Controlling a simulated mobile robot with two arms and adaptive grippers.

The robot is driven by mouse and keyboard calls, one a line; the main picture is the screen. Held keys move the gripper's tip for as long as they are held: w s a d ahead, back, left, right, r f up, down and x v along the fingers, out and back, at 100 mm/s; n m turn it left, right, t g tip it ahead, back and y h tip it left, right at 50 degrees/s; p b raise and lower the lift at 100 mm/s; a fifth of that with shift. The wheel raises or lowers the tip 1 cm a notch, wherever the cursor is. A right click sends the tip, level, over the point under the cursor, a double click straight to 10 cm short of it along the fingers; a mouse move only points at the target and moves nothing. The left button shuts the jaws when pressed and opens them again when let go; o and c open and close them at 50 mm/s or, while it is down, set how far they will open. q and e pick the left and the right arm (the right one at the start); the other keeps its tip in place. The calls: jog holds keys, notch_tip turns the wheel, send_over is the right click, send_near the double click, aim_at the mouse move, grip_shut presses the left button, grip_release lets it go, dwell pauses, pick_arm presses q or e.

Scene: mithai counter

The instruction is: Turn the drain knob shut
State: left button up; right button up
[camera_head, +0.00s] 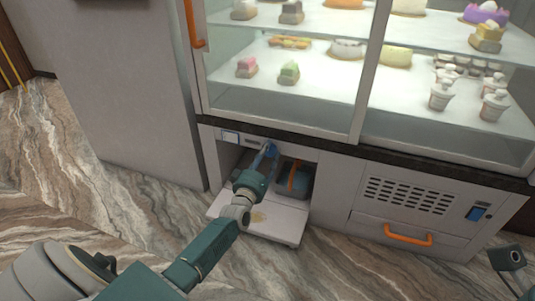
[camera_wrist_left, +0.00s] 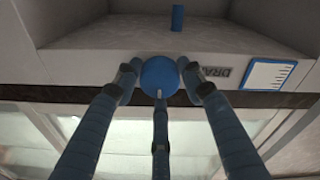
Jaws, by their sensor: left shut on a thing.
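The round blue drain knob (camera_wrist_left: 158,76) sits on the pale panel under the display case, beside upside-down dark lettering (camera_wrist_left: 215,72). My left gripper (camera_wrist_left: 159,80) is shut on the knob, with blue fingers on both sides and a third finger against its face. In the head view my left gripper (camera_head: 266,158) reaches up to the top edge of the open compartment. There its fingers mostly hide the knob. The knob's turn angle cannot be told.
The open compartment (camera_head: 230,160) holds a dark blue container (camera_head: 294,182) with an orange band. A pale flap (camera_head: 286,228) sticks out below. To the right are a vent grille (camera_head: 408,196) and an orange handle (camera_head: 408,235). The glass sweets case (camera_head: 290,112) stands above.

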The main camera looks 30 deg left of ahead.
pick_arm(q)
jog(key=shift+a+n, duration=0.1)
jog(key=shift+n, duration=0.2)
jog(key=o, duration=1.1)
jog(key=shift+s, duration=0.15)
jog(key=v, duration=1.1)
jog(key=shift+s+d, duration=0.25)
jog(key=shift+s, duration=0.05)
